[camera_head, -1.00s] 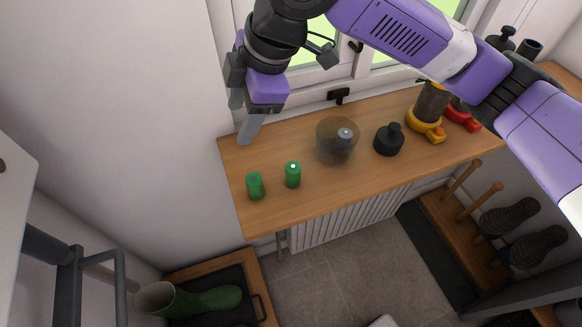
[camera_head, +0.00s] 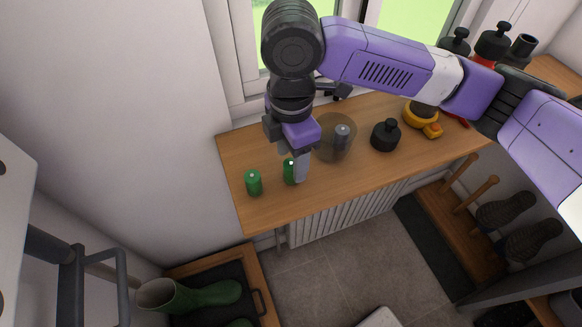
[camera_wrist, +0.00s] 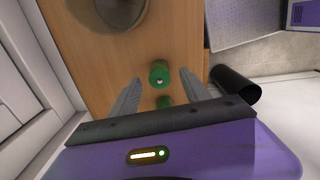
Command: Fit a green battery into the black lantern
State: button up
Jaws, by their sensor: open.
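Two green batteries stand upright on the wooden bench top. The right one (camera_head: 288,171) is partly hidden by a finger of my gripper (camera_head: 297,174); the left one (camera_head: 253,183) stands clear. In the wrist view, my gripper (camera_wrist: 160,75) is open, with one green battery (camera_wrist: 158,74) showing between its fingers and the other (camera_wrist: 165,102) partly covered by the gripper body. A smoky see-through cylinder with a grey core (camera_head: 341,134), seemingly the lantern's body, stands right of the batteries. A black knobbed cap (camera_head: 385,136) sits beside it.
A yellow ring-shaped object (camera_head: 421,117) stands farther right on the bench. Black and red knobbed objects (camera_head: 492,42) show at the upper right. The window is behind. The bench front (camera_head: 330,185) is clear.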

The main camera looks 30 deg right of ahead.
aim_at(291, 164)
jog(key=shift+f, duration=0.45)
grip_shut()
jog(key=shift+r, duration=0.15)
notch_tip(291, 164, up, 20)
dwell(0.5)
